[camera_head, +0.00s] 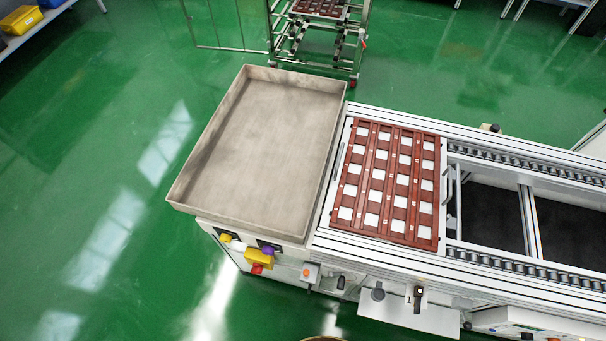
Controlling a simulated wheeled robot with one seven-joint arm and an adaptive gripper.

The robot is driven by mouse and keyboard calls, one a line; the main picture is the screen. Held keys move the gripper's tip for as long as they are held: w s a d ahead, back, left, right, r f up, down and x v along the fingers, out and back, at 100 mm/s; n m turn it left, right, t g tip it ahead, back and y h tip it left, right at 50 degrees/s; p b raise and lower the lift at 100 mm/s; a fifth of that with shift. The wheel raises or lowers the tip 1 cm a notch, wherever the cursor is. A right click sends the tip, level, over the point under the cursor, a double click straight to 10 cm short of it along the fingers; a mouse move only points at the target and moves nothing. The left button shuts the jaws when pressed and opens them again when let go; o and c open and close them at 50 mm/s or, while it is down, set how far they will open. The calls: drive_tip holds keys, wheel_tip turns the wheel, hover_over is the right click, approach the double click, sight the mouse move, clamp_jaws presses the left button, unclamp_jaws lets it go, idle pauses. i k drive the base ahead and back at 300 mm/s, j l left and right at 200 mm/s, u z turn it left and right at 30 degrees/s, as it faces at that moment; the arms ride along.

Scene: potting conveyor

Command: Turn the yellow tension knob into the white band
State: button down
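On the front of the machine, below the grey tray, is a small rounded yellow piece (226,238) that looks like the yellow tension knob. It sits at a dark panel (219,232), with a white piece (238,246) just to its right. The knob's pointer and the white band are too small to make out from this steep view. A larger yellow box (262,257) with a red button (256,269) and a purple knob (269,250) are to the right. My gripper is not in view.
A large empty grey tray (262,82) overhangs the controls. A brown gridded tray (389,180) lies on the conveyor (530,265) at right. A wheeled rack (320,45) stands behind. Green floor (110,190) is open at left and front.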

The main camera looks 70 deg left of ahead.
sight(226, 239)
drive_tip(key=u, duration=3.4)
